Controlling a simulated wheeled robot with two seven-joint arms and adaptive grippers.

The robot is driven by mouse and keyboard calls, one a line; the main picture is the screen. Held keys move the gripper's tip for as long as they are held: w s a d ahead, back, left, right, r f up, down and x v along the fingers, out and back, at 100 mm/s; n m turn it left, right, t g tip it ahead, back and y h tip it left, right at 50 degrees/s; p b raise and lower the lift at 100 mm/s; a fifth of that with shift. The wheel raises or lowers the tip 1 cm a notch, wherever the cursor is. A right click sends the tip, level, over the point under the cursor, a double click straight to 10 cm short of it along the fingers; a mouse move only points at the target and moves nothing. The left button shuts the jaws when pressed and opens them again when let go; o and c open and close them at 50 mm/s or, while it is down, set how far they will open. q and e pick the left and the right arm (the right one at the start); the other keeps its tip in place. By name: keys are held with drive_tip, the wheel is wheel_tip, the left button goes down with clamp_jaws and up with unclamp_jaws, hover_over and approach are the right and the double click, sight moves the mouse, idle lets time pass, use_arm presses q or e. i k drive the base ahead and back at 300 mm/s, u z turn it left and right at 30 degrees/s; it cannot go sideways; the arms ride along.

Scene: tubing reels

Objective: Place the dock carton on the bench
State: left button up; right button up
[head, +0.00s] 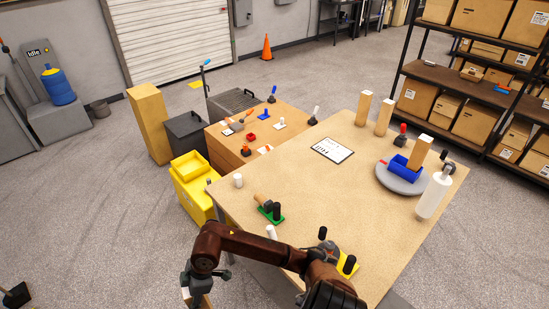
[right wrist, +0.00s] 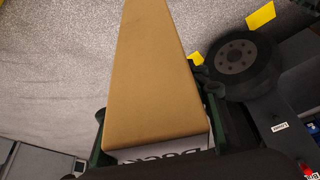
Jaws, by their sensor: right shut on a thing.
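The dock carton (right wrist: 155,85) is a long tan block with a white end label reading partly "DOCK" in the right wrist view. My right gripper (right wrist: 155,140) is shut on it, with dark green fingers along both sides. In the head view my right gripper (head: 194,284) hangs beyond the near left side of the large wooden bench (head: 300,190), at the bottom edge. Only a small part of the carton shows there, over the floor. My left gripper is not in view.
Tan blocks (head: 363,108) stand at the bench's back. A grey turntable (head: 400,178) with a blue bin (head: 399,167) and a white bottle (head: 434,194) are at the right. Small green and yellow fixtures sit near the front. The bench middle is clear.

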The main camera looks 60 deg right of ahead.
sight(293, 166)
drive_tip(key=i, duration=1.85)
drive_tip(key=z, duration=2.25)
